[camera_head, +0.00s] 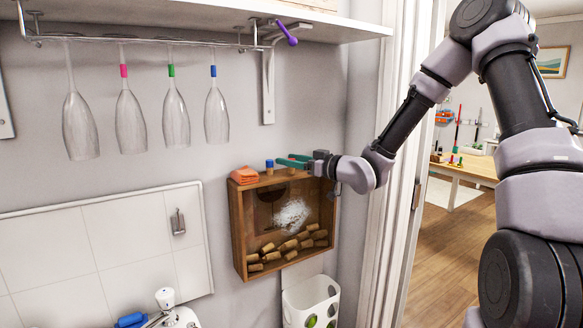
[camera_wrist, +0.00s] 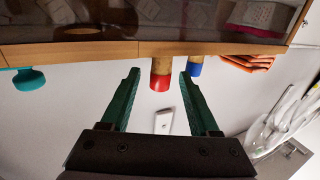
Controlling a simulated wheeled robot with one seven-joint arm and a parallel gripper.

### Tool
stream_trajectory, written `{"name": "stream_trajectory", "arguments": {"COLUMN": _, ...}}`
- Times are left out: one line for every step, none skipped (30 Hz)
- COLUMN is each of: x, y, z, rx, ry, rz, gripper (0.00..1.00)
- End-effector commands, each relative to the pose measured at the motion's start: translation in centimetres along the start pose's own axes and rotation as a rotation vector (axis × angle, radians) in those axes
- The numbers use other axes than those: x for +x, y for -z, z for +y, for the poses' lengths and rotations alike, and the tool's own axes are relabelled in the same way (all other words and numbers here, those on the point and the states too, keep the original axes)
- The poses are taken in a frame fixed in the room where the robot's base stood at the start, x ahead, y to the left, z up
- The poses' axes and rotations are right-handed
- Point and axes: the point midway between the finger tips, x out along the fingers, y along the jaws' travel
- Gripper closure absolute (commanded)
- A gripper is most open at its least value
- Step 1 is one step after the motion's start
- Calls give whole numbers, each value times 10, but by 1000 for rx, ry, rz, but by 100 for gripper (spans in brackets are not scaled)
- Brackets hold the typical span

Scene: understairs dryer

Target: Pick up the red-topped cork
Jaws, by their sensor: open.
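The red-topped cork (camera_wrist: 160,78) stands on the top edge of a wooden box and appears upside down in the wrist view. My gripper (camera_wrist: 158,74) is open, and its two green fingers lie left and right of the cork in that view, with gaps on both sides. I cannot tell how deep the cork sits between the fingertips. In the head view, my gripper (camera_head: 285,161) is just above the box top, and I cannot make out the red-topped cork there. A blue-topped cork (camera_wrist: 195,67) stands close beside; it also shows in the head view (camera_head: 269,166).
The wall-mounted wooden box (camera_head: 238,230) holds several loose corks behind its front. Folded orange cloth (camera_head: 244,175) lies on its left top. A teal knob-like thing (camera_wrist: 29,80) is at the wrist view's left. Stemmed glasses (camera_head: 131,122) hang from a rack above left.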

Motion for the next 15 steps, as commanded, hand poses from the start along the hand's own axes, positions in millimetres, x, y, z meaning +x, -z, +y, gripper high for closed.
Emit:
{"name": "stream_trajectory", "arguments": {"x": 0, "y": 0, "z": 0, "rx": 0, "ry": -1, "rz": 0, "gripper": 38}}
{"name": "stream_trajectory", "arguments": {"x": 0, "y": 0, "z": 0, "rx": 0, "ry": -1, "rz": 0, "gripper": 38}}
{"name": "stream_trajectory", "arguments": {"x": 0, "y": 0, "z": 0, "rx": 0, "ry": -1, "rz": 0, "gripper": 38}}
{"name": "stream_trajectory", "arguments": {"x": 0, "y": 0, "z": 0, "rx": 0, "ry": -1, "rz": 0, "gripper": 38}}
{"name": "stream_trajectory", "arguments": {"x": 0, "y": 0, "z": 0, "rx": 0, "ry": -1, "rz": 0, "gripper": 42}}
{"name": "stream_trajectory", "arguments": {"x": 0, "y": 0, "z": 0, "rx": 0, "ry": -1, "rz": 0, "gripper": 57}}
{"name": "stream_trajectory", "arguments": {"x": 0, "y": 0, "z": 0, "rx": 0, "ry": -1, "rz": 0, "gripper": 69}}
{"name": "stream_trajectory", "arguments": {"x": 0, "y": 0, "z": 0, "rx": 0, "ry": -1, "rz": 0, "gripper": 80}}
{"name": "stream_trajectory", "arguments": {"x": 0, "y": 0, "z": 0, "rx": 0, "ry": -1, "rz": 0, "gripper": 93}}
{"name": "stream_trajectory", "arguments": {"x": 0, "y": 0, "z": 0, "rx": 0, "ry": -1, "rz": 0, "gripper": 93}}
{"name": "stream_trajectory", "arguments": {"x": 0, "y": 0, "z": 0, "rx": 0, "ry": -1, "rz": 0, "gripper": 93}}
{"name": "stream_trajectory", "arguments": {"x": 0, "y": 0, "z": 0, "rx": 0, "ry": -1, "rz": 0, "gripper": 93}}
{"name": "stream_trajectory", "arguments": {"x": 0, "y": 0, "z": 0, "rx": 0, "ry": -1, "rz": 0, "gripper": 93}}
{"name": "stream_trajectory", "arguments": {"x": 0, "y": 0, "z": 0, "rx": 0, "ry": -1, "rz": 0, "gripper": 93}}
{"name": "stream_trajectory", "arguments": {"x": 0, "y": 0, "z": 0, "rx": 0, "ry": -1, "rz": 0, "gripper": 93}}
